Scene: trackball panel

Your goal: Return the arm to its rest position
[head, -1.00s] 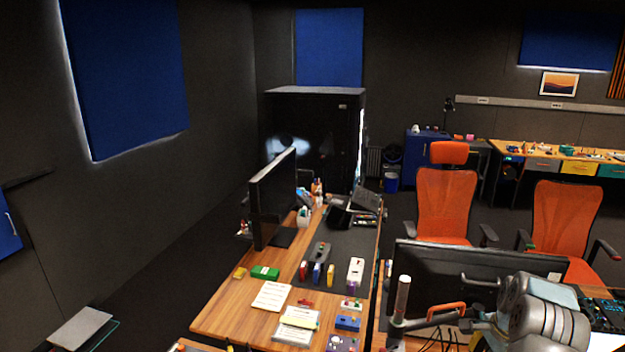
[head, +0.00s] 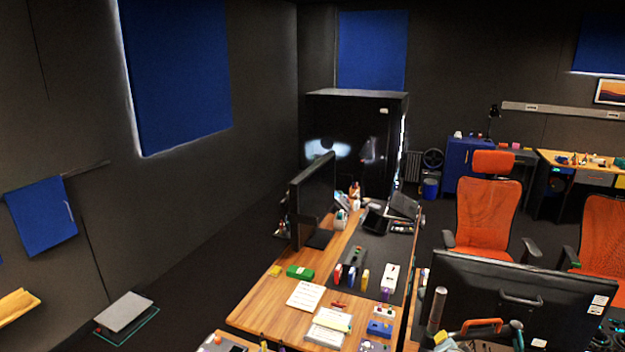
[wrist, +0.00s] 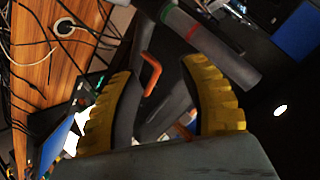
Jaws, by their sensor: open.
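My gripper (wrist: 160,68) shows in the wrist view with its two yellow ribbed fingers spread wide apart and nothing held between them. An orange handle-like piece (wrist: 150,74) shows beyond the gap, and a grey cylinder (wrist: 212,45) lies past the right finger. I cannot tell how far off they are. In the head view my arm is almost wholly out of the picture, and my gripper cannot be made out there.
In the head view a wooden desk (head: 262,312) with a monitor (head: 312,200) and small items stands in the middle. Another monitor (head: 570,290) shows its back at lower right. Orange chairs (head: 488,212) stand behind it. Open floor (head: 200,290) lies left of the desk.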

